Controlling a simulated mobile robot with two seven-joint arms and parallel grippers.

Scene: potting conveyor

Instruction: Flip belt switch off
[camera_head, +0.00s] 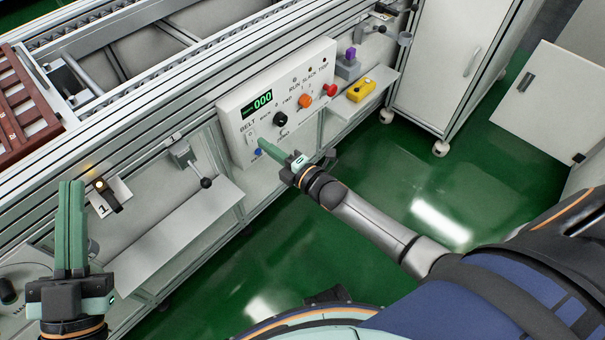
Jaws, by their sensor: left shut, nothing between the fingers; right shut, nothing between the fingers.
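The white control panel (310,72) is on the side of the conveyor frame, with a green display (263,99) reading 000. The belt switch (250,136) is a small pale switch below the BELT label at the panel's lower left. Whether it is on or off is too small to tell. My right gripper (262,144) is shut and empty, its green fingers just right of the switch and close to the panel. I cannot tell if they touch it. My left gripper (72,186) is shut and empty, pointing up at the far left, away from the panel.
The panel also carries a black knob (280,119), an orange button (305,101), a red button (330,90) and a blue button (257,152). A lever (204,181) is left of it. A yellow pendant (361,90) lies on the right shelf. Green floor is open below.

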